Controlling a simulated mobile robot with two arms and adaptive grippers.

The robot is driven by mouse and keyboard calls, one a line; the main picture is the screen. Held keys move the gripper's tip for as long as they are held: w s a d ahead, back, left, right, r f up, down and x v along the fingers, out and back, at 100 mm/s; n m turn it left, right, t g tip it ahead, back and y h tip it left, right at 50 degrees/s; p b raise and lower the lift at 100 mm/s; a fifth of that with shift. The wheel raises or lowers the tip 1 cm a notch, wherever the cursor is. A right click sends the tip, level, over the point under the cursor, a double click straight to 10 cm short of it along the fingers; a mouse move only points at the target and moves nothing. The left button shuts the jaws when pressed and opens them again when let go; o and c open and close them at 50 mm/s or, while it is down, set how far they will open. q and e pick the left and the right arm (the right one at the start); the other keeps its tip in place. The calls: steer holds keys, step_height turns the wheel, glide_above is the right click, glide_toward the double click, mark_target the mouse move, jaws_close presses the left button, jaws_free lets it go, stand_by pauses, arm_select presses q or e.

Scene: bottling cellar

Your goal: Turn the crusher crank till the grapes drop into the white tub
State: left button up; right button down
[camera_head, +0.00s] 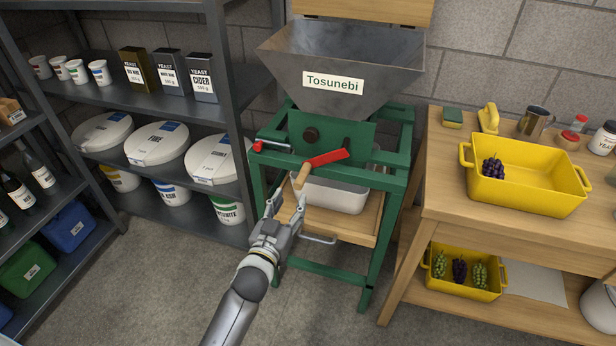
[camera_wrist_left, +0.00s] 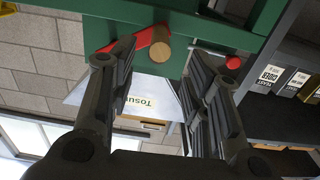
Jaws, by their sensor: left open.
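The crusher has a grey metal hopper (camera_head: 340,62) labelled "Tosunebi" on a green frame (camera_head: 262,190). Its red crank (camera_head: 328,158) slopes down left to a wooden handle (camera_head: 302,176). The white tub (camera_head: 337,196) sits below, partly hidden behind the frame. No grapes show in the visible part of the hopper. My left gripper (camera_head: 285,202) is open just below the handle. In the left wrist view the handle's round end (camera_wrist_left: 161,48) appears between the fingers, towards their tips; contact cannot be told. My right gripper is out of view.
A yellow crate (camera_head: 530,200) with a dark grape bunch (camera_head: 492,167) stands on the right-hand table. Another yellow crate (camera_head: 465,290) below holds green and dark bunches. A red knob (camera_head: 258,146) sticks out at the frame's left. Shelves (camera_head: 170,102) stand left; the floor in front is clear.

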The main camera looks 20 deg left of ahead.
mark_target(302, 178)
arm_select(q)
steer(key=w, duration=1)
steer(key=shift+w+d, duration=0.1)
steer(key=shift+d, duration=0.1)
jaws_close()
